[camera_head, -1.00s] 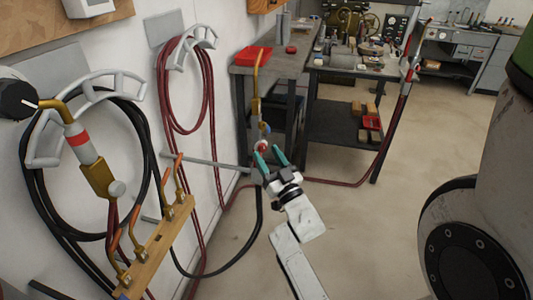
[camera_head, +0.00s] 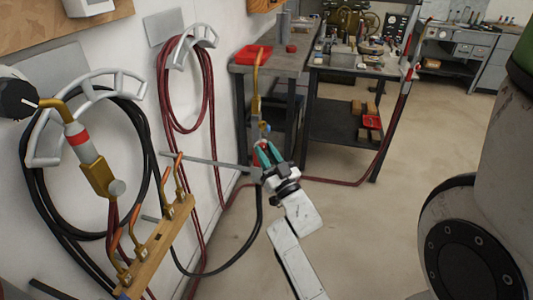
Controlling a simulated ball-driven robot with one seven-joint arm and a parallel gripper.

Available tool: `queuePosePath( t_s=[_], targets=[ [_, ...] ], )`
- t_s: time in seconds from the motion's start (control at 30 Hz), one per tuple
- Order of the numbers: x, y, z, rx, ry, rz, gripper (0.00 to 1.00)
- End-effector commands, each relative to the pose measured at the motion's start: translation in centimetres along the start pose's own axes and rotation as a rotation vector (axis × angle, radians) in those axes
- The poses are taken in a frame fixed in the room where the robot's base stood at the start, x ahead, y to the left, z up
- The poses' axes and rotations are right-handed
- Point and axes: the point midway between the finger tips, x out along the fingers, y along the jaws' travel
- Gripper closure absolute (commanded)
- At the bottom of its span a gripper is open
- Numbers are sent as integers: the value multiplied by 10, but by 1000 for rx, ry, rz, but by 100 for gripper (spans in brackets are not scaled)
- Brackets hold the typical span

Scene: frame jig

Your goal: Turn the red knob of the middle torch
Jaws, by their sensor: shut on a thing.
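The middle torch (camera_head: 257,88) hangs upright on a grey bar near the workbench corner, with its brass neck at the top and a small blue knob (camera_head: 266,128) lower down. My gripper (camera_head: 267,149), with teal fingers, reaches up from below to the lower part of this torch. Its fingers are shut on the red knob just below the blue one. The fingers hide most of the red knob, so how far it is turned cannot be seen.
Another torch (camera_head: 82,145) with a red band hangs at left by black hose, above a wooden block (camera_head: 155,255) with brass tips. A third torch (camera_head: 415,60) stands at right. Red hose (camera_head: 186,95) coils on the wall.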

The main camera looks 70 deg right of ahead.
Motion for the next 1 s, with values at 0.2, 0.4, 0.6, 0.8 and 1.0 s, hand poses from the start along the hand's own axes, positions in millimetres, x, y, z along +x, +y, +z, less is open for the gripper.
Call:
queuePosePath(
  t_s=[0.2, 0.4, 0.6, 0.8, 1.0],
  targets=[
    [0, -1, -1, -24, 0, -12, 100],
    [1, 0, -2, -154, 1, -67, 100],
    [2, 1, -3, -324, 3, -137, 100],
    [1, 2, -2, -443, 4, -185, 100],
    [0, 3, -1, -464, 6, -192, 100]
  ],
)
